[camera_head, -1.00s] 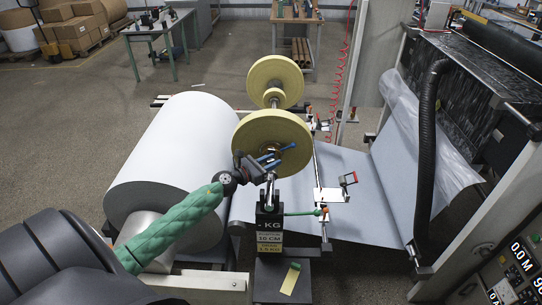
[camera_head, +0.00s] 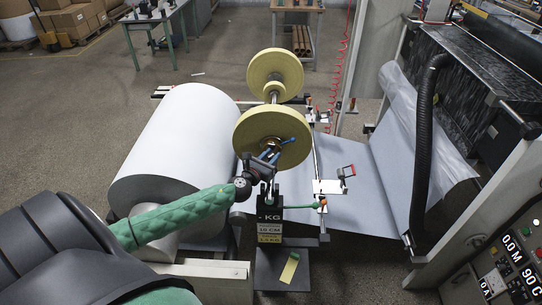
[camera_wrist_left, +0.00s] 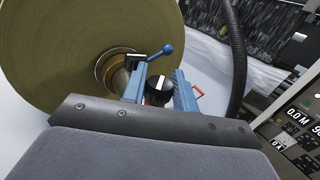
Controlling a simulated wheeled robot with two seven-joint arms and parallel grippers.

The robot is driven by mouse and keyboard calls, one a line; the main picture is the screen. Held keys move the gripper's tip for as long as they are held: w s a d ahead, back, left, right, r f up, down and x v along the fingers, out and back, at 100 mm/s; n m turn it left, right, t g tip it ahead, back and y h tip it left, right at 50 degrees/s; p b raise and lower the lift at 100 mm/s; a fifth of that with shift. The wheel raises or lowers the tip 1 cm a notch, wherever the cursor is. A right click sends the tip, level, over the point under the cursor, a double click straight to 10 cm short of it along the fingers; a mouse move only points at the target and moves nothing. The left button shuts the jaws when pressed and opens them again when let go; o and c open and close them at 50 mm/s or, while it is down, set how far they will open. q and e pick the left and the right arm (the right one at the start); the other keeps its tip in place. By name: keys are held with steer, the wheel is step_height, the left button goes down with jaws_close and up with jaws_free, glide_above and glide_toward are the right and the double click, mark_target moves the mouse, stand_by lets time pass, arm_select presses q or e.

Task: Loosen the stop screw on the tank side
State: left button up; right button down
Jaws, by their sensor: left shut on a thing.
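A black knob with a white mark (camera_wrist_left: 157,92), which looks like the stop screw, sits between the two blue fingers of my left gripper (camera_wrist_left: 159,95) in the left wrist view. In the head view, my left gripper (camera_head: 269,156) is at the shaft end, in front of the near yellow roll (camera_head: 258,122). It is shut on the knob. A blue ball-ended lever (camera_wrist_left: 164,50) stands beside the fingers, close to the roll's core. The knob is hidden by the gripper in the head view. My right gripper is not in view.
A large white paper roll (camera_head: 170,150) lies left of my gripper. A black post with a KG label (camera_head: 270,217) stands just below it. A green lever (camera_head: 305,206) sticks out to the right. A black hose (camera_head: 424,150) and a control panel (camera_head: 515,255) are at right.

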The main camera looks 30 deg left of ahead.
mark_target(269, 159)
arm_select(q)
steer(key=shift+n+y, duration=0.3)
steer(key=shift+y, duration=0.2)
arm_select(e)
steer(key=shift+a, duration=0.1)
arm_select(q)
steer(key=o, duration=0.9)
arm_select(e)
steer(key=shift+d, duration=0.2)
arm_select(q)
steer(key=shift+o, duration=0.2)
steer(key=shift+s+f, duration=0.1)
steer(key=shift+s, duration=0.05)
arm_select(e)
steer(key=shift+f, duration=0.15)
arm_select(q)
steer(key=shift+s+b, duration=0.3)
steer(key=s+b, duration=0.2)
steer(key=s, duration=0.2)
steer(key=shift+d+f, duration=0.1)
steer(key=shift+s+b, duration=0.55)
steer(key=shift+s, duration=0.6)
steer(key=shift+s+r, duration=0.2)
steer(key=shift+s, duration=0.1)
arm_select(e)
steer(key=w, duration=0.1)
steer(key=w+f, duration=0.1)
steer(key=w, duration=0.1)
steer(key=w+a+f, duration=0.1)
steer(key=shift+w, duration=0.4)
